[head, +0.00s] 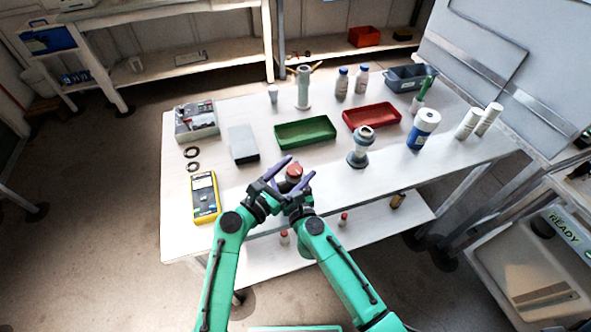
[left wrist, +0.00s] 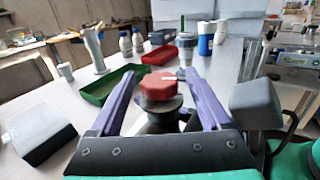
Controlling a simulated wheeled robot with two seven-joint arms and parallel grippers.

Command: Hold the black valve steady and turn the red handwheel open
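The red handwheel (head: 294,171) sits on top of the black valve near the table's front edge. In the left wrist view, the handwheel (left wrist: 160,87) is upright and centred, with the dark valve body (left wrist: 160,112) below it, partly hidden by my gripper. My left gripper (head: 301,165) is open, its two purple fingers spread either side of the valve. The left wrist view shows a gap beside each finger (left wrist: 160,80); contact is not visible. My right arm comes in close beside the left one at the front edge; its gripper's fingers are not clear.
A green tray (head: 305,132), a red tray (head: 371,115) and a grey-white fitting (head: 361,147) stand behind the valve. A grey box (head: 242,144) and yellow multimeter (head: 205,197) are to the left. The right front tabletop is clear.

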